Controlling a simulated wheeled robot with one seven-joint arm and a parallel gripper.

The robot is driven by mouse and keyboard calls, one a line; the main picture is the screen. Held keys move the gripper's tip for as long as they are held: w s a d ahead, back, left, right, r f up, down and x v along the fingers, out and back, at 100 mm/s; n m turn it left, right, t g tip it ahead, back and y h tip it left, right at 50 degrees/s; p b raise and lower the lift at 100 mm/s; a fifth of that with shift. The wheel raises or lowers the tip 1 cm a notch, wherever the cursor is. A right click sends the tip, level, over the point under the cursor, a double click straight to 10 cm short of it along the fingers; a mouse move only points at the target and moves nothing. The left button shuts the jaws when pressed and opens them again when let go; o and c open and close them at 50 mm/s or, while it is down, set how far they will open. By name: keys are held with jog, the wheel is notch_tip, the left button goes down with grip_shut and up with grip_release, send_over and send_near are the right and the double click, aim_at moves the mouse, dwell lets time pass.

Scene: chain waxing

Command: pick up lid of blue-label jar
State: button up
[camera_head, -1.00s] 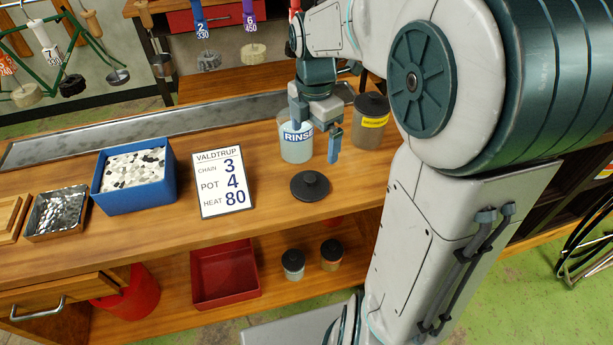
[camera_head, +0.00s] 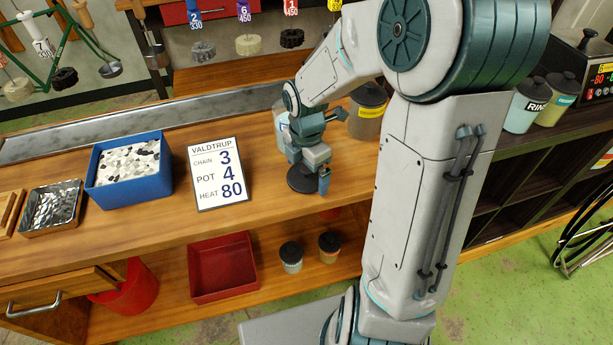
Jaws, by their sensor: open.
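The blue-label jar (camera_head: 281,126) stands on the wooden bench without a lid on it, mostly hidden behind my arm and gripper. A dark round lid with a knob lies flat on the bench in front of it; the lid (camera_head: 299,187) is partly covered by my gripper. My gripper (camera_head: 309,177) is open and low over the lid, with one finger at its right side. The other finger is largely hidden, and I cannot tell whether either touches the lid.
A lidded brown jar (camera_head: 366,124) stands right of my gripper. A white card (camera_head: 217,174) lies to the left, beside a blue bin (camera_head: 130,188) of chips and a metal tray (camera_head: 52,207). More lidded jars (camera_head: 525,106) stand on the right-hand shelf unit.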

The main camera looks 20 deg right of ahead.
jog(key=c, duration=0.8)
